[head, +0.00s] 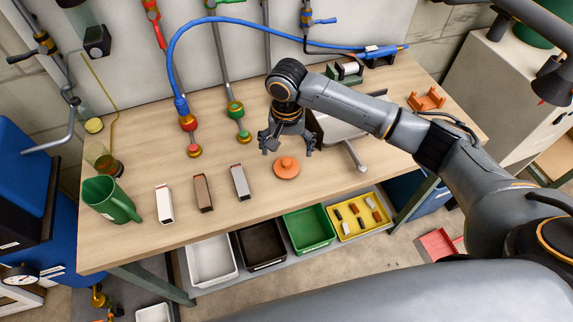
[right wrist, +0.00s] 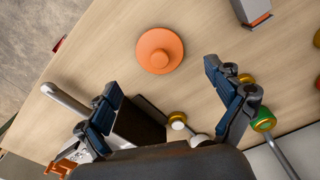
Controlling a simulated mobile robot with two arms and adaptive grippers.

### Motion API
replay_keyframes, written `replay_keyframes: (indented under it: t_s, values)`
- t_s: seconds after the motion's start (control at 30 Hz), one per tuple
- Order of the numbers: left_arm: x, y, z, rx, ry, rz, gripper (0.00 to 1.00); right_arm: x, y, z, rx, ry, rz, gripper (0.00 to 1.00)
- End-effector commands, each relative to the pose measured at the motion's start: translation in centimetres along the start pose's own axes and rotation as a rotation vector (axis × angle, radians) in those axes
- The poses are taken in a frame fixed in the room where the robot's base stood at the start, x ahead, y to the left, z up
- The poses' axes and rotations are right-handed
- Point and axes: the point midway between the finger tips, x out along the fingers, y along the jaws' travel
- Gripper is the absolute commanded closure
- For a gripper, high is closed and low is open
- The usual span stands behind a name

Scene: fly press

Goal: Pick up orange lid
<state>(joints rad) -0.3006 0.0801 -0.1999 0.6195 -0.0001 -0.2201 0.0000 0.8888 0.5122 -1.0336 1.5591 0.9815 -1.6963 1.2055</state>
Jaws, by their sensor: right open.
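The orange lid (head: 286,167) is a round disc with a raised knob, lying flat on the wooden table near its front edge. In the right wrist view the orange lid (right wrist: 159,51) lies beyond the fingertips, between their lines, with bare wood around it. My right gripper (head: 287,150) is open and empty above the table, just behind the lid in the head view. Its two dark fingers also show spread apart in the right wrist view (right wrist: 162,80). Nothing touches the lid as far as I can see. My left gripper is not in view.
Three small blocks, white (head: 164,204), brown (head: 202,193) and grey (head: 240,182), stand left of the lid. A green jug (head: 108,199) is farther left. A grey device with a metal handle (head: 345,136) is right of my gripper. Bins, including a green one (head: 309,230), sit below the front edge.

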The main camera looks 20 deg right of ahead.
Motion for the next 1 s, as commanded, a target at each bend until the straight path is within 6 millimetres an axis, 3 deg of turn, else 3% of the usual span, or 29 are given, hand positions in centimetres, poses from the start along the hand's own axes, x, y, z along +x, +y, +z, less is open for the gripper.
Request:
replay_keyframes:
  t_s: [0.3,0.6,0.67,1.0]
  values:
    - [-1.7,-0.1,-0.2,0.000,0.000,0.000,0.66,4.2,0.0,0.4,0.000,-0.001,0.002,0.07]
    - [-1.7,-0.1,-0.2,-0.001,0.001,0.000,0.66,4.9,0.0,0.3,-0.001,0.001,0.000,0.07]
    - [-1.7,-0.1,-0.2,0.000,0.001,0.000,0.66,4.9,0.0,0.3,-0.001,0.000,0.000,0.18]
    - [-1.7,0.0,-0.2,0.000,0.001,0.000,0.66,5.0,0.0,0.4,-0.001,-0.001,0.001,0.87]
